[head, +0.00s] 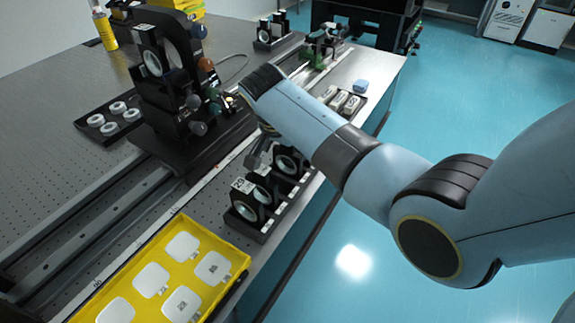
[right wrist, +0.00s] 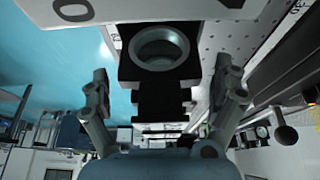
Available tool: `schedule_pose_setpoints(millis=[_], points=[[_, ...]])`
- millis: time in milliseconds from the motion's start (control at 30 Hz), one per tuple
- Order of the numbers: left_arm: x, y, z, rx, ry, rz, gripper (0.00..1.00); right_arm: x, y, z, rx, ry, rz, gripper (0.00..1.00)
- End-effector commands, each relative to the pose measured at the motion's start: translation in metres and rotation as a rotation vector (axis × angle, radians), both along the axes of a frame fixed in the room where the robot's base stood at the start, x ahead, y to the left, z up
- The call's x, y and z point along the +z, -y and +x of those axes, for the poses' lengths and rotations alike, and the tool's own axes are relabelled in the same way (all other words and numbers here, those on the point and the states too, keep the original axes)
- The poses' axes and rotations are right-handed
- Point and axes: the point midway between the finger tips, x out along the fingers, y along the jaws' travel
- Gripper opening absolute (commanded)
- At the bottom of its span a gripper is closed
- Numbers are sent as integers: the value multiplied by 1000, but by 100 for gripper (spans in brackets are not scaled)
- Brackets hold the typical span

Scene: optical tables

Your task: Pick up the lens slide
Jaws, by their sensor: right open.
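Several black lens slides with round lenses stand upright in a black rack near the table's right edge in the head view: a front one (head: 247,204), a middle one (head: 265,184) and a rear one (head: 287,163). My right gripper (head: 261,152) is over the rear part of the rack, and its fingers are partly hidden by my arm. In the right wrist view my right gripper (right wrist: 162,80) is open. A black slide with a ring-shaped lens (right wrist: 160,47) shows between and beyond the fingers, with a visible gap on each side. My left gripper is out of view.
A yellow tray (head: 238,258) with several white pieces lies in front of the rack. A tall black optical mount (head: 165,95) on a rail stands left of my gripper. Small blocks (head: 340,100) lie behind. The blue floor (head: 470,100) is right of the table edge.

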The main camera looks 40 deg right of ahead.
Motion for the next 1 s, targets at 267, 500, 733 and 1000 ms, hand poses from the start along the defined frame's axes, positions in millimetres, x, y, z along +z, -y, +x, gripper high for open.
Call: schedule_pose_setpoints(millis=[267,500,733,1000], points=[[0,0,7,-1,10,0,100,-6,2,1,0,0,1,96],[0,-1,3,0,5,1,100,-6,2,1,0,0,1,67],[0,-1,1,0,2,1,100,-6,2,1,0,0,1,37],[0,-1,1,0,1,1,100,-6,2,1,0,0,1,29]])
